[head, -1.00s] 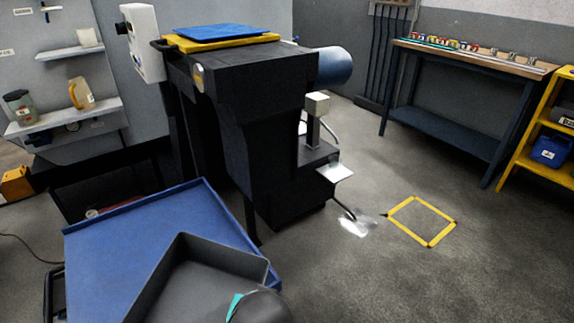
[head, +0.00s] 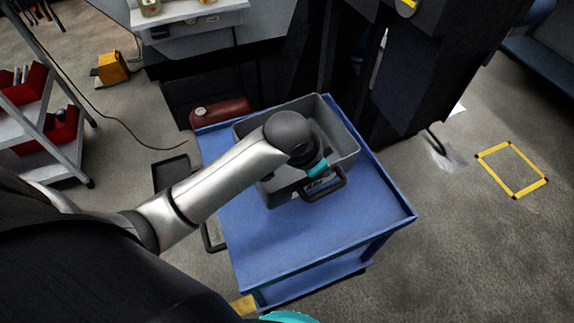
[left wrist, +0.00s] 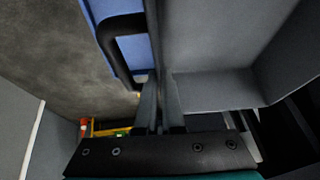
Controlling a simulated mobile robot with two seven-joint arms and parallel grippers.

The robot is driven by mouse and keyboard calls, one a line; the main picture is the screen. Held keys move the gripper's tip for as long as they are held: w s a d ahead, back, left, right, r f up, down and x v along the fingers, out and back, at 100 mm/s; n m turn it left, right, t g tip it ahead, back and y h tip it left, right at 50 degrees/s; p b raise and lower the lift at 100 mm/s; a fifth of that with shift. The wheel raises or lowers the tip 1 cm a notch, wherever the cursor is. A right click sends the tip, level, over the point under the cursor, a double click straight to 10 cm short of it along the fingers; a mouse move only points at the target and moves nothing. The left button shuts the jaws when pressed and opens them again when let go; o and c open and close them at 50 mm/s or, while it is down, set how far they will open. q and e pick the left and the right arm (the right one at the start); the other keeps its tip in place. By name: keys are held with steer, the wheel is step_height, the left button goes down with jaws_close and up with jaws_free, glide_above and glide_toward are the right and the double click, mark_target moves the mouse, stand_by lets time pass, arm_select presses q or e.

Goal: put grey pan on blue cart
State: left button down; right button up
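The grey pan (head: 341,139) is an open rectangular tray over the far part of the blue cart's top (head: 285,240); whether its base touches the cart is hard to tell. My left arm reaches in from the left, and its left gripper (left wrist: 160,105) is at the pan's near wall. In the left wrist view the fingers are close together on either side of the pan wall (left wrist: 205,45). My right gripper is not in view.
The near part of the cart top is clear. A dark machine (head: 425,75) stands close behind the cart at right. A red can (head: 220,112) is behind the cart's far left edge. A shelf trolley with red bins (head: 45,138) stands left. A yellow floor square (head: 511,169) lies right.

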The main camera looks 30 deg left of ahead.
mark_target(303, 174)
arm_select(q)
steer(key=w+a+r+m+g+h+p, duration=0.1)
steer(key=w+a+r+p, duration=0.3)
steer(key=w+a+r, duration=0.15)
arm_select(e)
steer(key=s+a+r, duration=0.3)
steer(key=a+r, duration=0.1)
arm_select(q)
steer(key=f+b, duration=0.1)
steer(key=f, duration=0.3)
steer(key=f+b, duration=0.2)
steer(key=f, duration=0.3)
steer(key=f+b, duration=0.2)
steer(key=f, duration=0.3)
steer(key=shift+s+a, duration=0.1)
steer(key=shift+a, duration=0.3)
step_height(303, 174, down, 5)
steer(key=shift+r+b, duration=0.1)
steer(key=shift+b, duration=1)
steer(key=shift+f, duration=0.2)
steer(key=c, duration=1.1)
jaws_free()
steer(key=shift+o, duration=0.3)
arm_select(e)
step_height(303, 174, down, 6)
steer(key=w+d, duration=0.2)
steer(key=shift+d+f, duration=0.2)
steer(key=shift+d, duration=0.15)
